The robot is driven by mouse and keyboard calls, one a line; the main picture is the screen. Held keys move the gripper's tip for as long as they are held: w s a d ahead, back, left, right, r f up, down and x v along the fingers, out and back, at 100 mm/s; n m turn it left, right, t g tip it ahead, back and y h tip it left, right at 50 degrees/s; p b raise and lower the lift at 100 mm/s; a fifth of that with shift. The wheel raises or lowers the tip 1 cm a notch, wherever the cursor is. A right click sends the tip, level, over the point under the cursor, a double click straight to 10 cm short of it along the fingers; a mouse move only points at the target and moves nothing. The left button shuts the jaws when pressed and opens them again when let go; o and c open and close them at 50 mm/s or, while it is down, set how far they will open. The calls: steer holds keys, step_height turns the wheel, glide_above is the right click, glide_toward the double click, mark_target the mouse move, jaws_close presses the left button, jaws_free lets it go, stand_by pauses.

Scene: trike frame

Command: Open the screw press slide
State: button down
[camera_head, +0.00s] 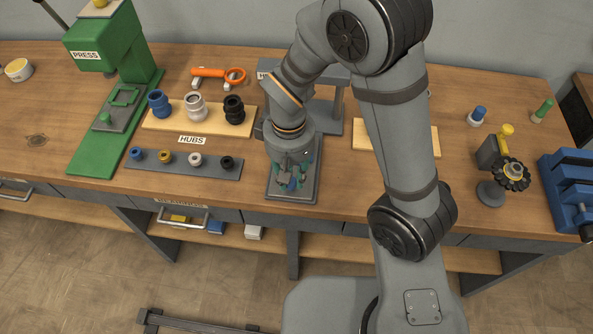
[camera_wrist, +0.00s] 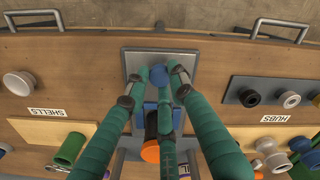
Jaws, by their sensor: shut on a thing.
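A grey frame station (camera_head: 332,118) stands mid-table behind my arm, its label mostly hidden. Its flat grey base plate (camera_head: 280,192) reaches toward the table's front edge; it also shows in the wrist view (camera_wrist: 203,62). A round blue knob (camera_wrist: 158,74) sits over that plate, in front of a blue block (camera_wrist: 150,107). My gripper (camera_wrist: 160,79) points down there, its green fingertips closed around the knob; in the head view my gripper (camera_head: 290,182) is low over the plate. A black cylinder (camera_wrist: 152,126) with an orange ring lies behind, partly hidden by the fingers.
A green press (camera_head: 112,95) labelled PRESS stands at the left with a green knob on its plate. The HUBS board (camera_head: 212,128) and a grey strip of small parts (camera_head: 183,168) lie beside my arm. A blue vise (camera_head: 572,190) is at the right.

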steer(key=shift+a, duration=0.15)
steer(key=c, duration=1.6)
jaws_free()
steer(key=shift+o, duration=0.7)
step_height(320, 180, up, 12)
